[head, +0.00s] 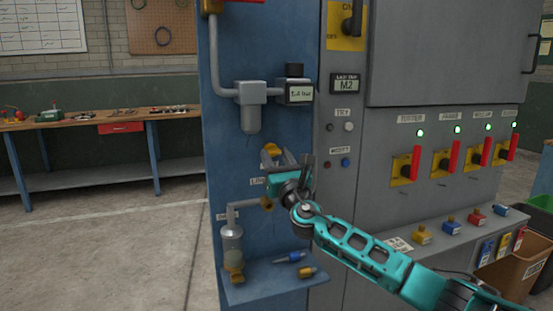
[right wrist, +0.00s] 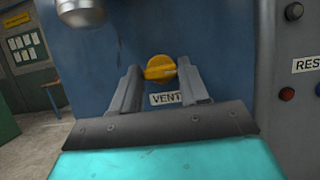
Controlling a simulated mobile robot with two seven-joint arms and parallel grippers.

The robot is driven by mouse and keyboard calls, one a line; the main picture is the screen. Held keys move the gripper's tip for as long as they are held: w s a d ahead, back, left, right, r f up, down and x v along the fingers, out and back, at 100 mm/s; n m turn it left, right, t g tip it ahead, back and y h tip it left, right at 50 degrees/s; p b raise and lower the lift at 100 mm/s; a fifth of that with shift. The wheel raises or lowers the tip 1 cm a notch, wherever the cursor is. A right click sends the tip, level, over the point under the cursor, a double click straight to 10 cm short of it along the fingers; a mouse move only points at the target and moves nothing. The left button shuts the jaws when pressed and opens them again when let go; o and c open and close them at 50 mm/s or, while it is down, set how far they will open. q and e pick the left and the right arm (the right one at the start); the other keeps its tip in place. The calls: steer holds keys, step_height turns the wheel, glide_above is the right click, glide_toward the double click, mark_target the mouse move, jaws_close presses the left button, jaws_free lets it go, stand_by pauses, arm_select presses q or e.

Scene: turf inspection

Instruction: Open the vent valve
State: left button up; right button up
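The vent valve has a yellow handle (head: 271,149) on the blue panel, below a grey filter bowl. It also shows in the right wrist view (right wrist: 159,67), just above a white "VENT" label (right wrist: 166,98). The handle lies roughly level, slightly tilted. My right gripper (head: 282,157) is in front of the panel at the valve, its fingers pointing at it. In the right wrist view the fingers stand apart, one on each side of the handle, with the right finger close to its right end. I cannot tell whether they touch it. My left gripper is not in view.
A grey cylinder (head: 232,240) and a small blue shelf (head: 275,283) are lower. The grey cabinet (head: 440,75) with red-tagged switches stands right. A workbench (head: 100,122) is at the back left, with open floor before it.

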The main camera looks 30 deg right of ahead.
steer(key=c, duration=0.6)
